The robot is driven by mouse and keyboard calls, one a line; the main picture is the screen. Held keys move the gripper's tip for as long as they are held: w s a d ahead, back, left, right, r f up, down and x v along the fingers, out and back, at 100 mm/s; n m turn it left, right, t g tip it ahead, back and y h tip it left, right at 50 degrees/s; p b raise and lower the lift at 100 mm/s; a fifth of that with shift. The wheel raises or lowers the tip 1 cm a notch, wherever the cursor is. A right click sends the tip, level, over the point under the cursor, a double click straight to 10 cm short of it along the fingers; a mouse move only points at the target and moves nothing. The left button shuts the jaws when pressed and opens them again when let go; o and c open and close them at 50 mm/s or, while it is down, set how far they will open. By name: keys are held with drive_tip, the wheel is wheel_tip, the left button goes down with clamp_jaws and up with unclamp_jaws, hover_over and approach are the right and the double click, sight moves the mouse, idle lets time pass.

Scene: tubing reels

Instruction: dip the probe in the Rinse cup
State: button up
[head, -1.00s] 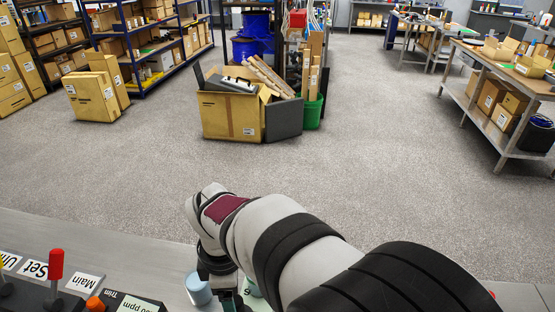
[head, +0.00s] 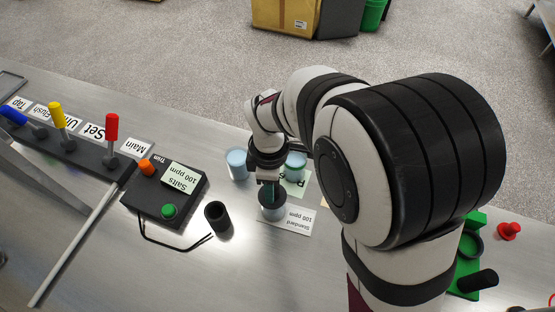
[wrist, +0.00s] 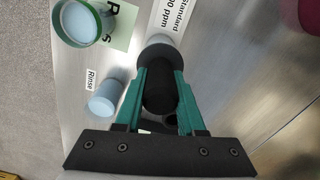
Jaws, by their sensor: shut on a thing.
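My gripper (wrist: 160,90) is shut on the dark probe (wrist: 159,98), which points down at the Standard cup (head: 271,213). The probe's wide dark end covers most of that cup's top in the head view; I cannot tell whether its tip is inside. The Standard cup stands on a label reading Standard 100 ppm (head: 297,222). In the head view a pale blue cup (head: 237,164), apparently the same, stands left of my gripper.
A green-rimmed cup (head: 296,165) stands on a pale green label, close behind the gripper. A meter box (head: 164,193) reading Salts 100 ppm and an open black holder (head: 217,219) are left. Coloured levers (head: 111,130) stand farther left. A green stand (head: 466,262) is right.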

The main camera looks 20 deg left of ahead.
drive_tip(key=shift+r, duration=5.1)
clamp_jaws()
drive_tip(key=w+a+f, duration=0.1)
drive_tip(key=w+a, duration=0.7)
drive_tip(key=a, duration=0.5)
wheel_tip(320, 180, down, 9)
drive_tip(key=shift+s, duration=0.2)
drive_tip(key=shift+d, duration=0.1)
wheel_tip(320, 180, up, 10)
